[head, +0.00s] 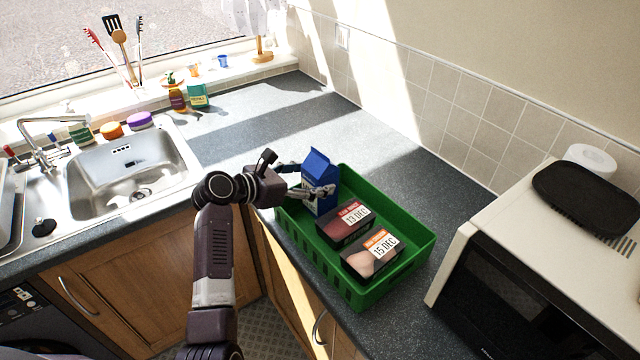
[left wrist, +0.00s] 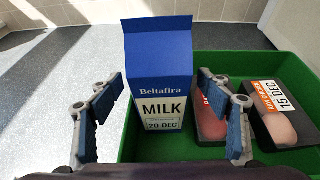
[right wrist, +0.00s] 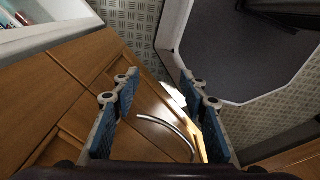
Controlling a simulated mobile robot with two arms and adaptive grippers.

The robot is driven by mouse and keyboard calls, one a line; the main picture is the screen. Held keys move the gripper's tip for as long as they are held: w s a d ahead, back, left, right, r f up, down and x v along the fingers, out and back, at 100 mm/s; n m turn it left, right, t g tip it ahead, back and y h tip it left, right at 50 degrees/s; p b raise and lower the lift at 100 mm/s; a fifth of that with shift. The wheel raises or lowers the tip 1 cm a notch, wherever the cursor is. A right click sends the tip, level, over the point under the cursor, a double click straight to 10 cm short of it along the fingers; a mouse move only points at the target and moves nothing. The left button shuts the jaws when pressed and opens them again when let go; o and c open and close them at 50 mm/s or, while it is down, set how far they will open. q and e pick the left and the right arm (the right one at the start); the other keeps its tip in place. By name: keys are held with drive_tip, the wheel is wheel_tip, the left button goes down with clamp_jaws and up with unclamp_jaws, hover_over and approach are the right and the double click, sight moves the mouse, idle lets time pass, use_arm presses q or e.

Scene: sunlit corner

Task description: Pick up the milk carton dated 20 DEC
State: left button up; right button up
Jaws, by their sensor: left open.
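The blue milk carton (head: 319,168) stands upright at the left end of the green crate (head: 404,274). In the left wrist view the carton (left wrist: 159,75) reads "Beltafira MILK" with the date 20 DEC. My left gripper (head: 318,188) is at the carton; its open fingers show left and right of it in the left wrist view, with gaps visible. Part of the carton's lower front is hidden by the gripper in the head view. My right gripper (right wrist: 156,83) is open and empty, in front of wooden cabinet fronts and a handle.
Two dark meat packs lie in the crate beside the carton, dated 13 DEC (head: 345,221) and 15 DEC (head: 373,256). A microwave (head: 520,270) stands to the right. A sink (head: 130,180) is at the left. The counter behind the crate is clear.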

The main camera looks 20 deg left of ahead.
use_arm(q)
drive_tip(key=x, duration=0.3)
use_arm(e)
drive_tip(key=shift+w+d+r, duration=0.2)
drive_tip(key=shift+w, duration=0.4)
drive_tip(key=shift+w+d+r, duration=0.15)
drive_tip(key=shift+w+d, duration=0.05)
drive_tip(key=shift+w, duration=0.35)
use_arm(q)
drive_tip(key=c, duration=1.8)
drive_tip(key=shift+r, duration=0.1)
drive_tip(key=shift+c, duration=0.5)
use_arm(e)
drive_tip(key=shift+s+d, duration=0.1)
drive_tip(key=shift+s, duration=0.25)
use_arm(q)
drive_tip(key=shift+r, duration=0.1)
